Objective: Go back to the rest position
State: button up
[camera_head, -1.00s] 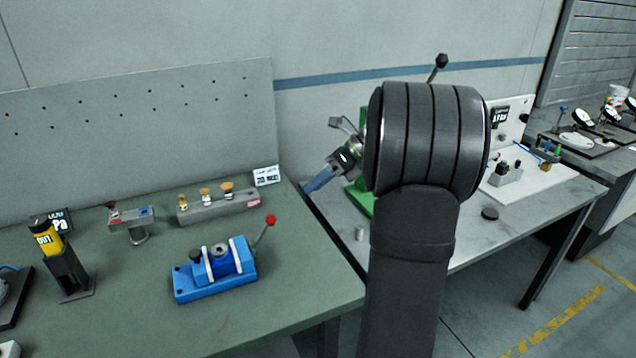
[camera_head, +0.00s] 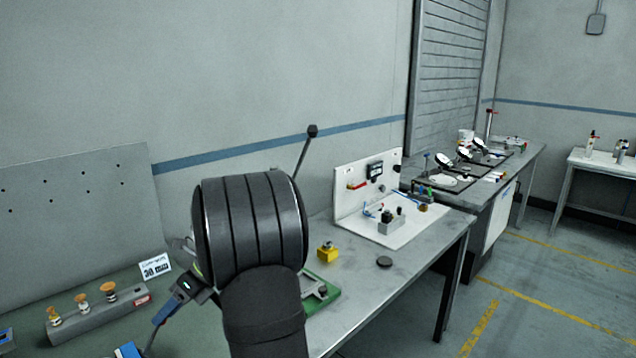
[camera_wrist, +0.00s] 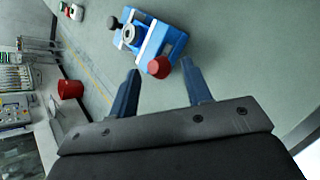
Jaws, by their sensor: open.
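My gripper (camera_head: 150,338) hangs at the lower left in the head view, partly behind my dark arm, with its fingers pointing down. In the wrist view my gripper (camera_wrist: 160,67) has its two blue fingers apart, with nothing held between them. Beyond the fingertips a blue vise-like fixture (camera_wrist: 152,42) with a red knob (camera_wrist: 159,67) stands on the green-grey bench. Only a small blue corner of that fixture (camera_head: 128,350) shows at the bottom of the head view.
A grey block with several orange-topped pieces (camera_head: 98,312) and a white label card (camera_head: 155,266) are near the gripper. A green fixture (camera_head: 322,298), partly behind my arm, and a yellow block (camera_head: 327,252) stand on the grey bench. A red container (camera_wrist: 70,89) shows in the wrist view.

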jog(key=x, duration=0.5)
